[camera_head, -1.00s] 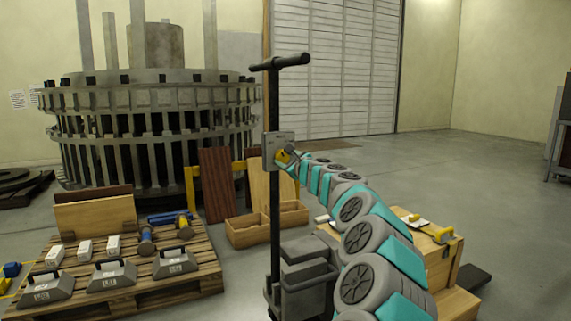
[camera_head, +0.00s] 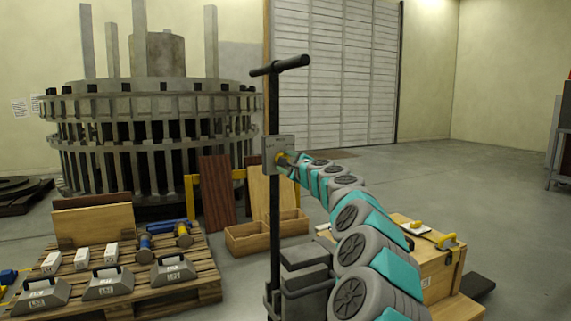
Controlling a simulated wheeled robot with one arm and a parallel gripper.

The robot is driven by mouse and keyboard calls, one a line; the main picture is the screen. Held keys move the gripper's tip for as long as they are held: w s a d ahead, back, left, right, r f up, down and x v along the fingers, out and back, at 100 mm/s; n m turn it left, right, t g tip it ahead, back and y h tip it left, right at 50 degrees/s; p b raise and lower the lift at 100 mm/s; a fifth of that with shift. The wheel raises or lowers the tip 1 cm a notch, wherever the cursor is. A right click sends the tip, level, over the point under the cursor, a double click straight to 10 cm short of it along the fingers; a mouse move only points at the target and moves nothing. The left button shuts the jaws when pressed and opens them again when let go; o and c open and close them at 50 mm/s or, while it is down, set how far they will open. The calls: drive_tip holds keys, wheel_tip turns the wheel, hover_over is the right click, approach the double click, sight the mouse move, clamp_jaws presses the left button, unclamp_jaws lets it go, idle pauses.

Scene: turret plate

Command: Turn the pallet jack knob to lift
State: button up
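The pallet jack (camera_head: 273,105) stands upright in the middle of the head camera view, with a black post and a T-shaped handle. A grey control box (camera_head: 271,147) is fixed to the post below the handle. My gripper (camera_head: 286,160) is at the knob, reaching in from the right. It overlaps the knob in the picture, and its fingers are too small and hidden to tell whether they grip it.
A pallet (camera_head: 190,283) with grey weights and hammers lies at left. A wooden crate (camera_head: 437,270) with yellow-handled tools stands at right, behind my arm. Open wooden boxes (camera_head: 246,240) sit behind the jack.

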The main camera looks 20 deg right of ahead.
drive_tip(key=o, duration=1.4)
drive_tip(key=shift+c, duration=0.2)
drive_tip(key=shift+s, duration=0.1)
drive_tip(key=s, duration=0.7)
drive_tip(key=shift+s, duration=0.3)
